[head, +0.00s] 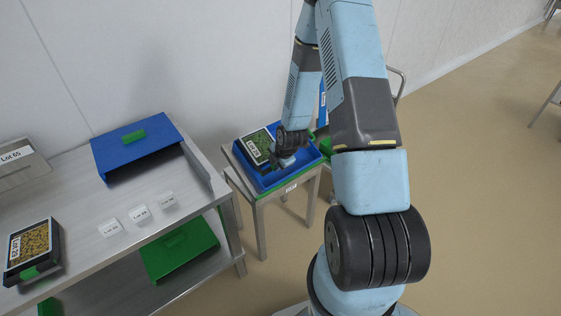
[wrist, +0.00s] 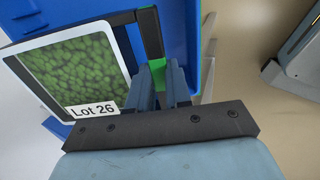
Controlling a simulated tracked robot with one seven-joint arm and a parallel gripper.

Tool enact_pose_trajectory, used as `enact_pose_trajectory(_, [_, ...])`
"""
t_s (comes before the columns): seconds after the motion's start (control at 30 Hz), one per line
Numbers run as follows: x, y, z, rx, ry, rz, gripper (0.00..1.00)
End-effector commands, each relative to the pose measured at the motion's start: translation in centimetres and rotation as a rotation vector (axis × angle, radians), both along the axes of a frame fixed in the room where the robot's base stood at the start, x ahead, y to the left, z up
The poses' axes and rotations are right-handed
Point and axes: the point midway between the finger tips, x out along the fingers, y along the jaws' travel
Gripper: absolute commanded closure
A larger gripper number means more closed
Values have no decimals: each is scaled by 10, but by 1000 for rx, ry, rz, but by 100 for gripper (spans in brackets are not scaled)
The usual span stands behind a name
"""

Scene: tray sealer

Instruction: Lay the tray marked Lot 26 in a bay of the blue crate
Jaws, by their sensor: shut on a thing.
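The tray marked Lot 26 (head: 256,146) is dark, with green contents under a clear top and a white label. It also shows large at the left of the wrist view (wrist: 75,65). My gripper (head: 286,158) is shut on the edge of this tray; its fingers show in the wrist view (wrist: 165,85). The blue crate (head: 303,172) sits on a small metal stand. The tray is over the crate's left part, slightly askew in the wrist view. The crate's blue floor and wall (wrist: 190,30) show beyond the fingers. I cannot tell whether the tray touches the crate floor.
A green holder (head: 180,248) is on the lower shelf.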

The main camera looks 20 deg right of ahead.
Motion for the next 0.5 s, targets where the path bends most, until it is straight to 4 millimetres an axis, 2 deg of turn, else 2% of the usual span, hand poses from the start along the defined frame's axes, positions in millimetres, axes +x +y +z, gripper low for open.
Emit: enact_pose_trajectory(0.5, [16,5,-39,0,0,0,100])
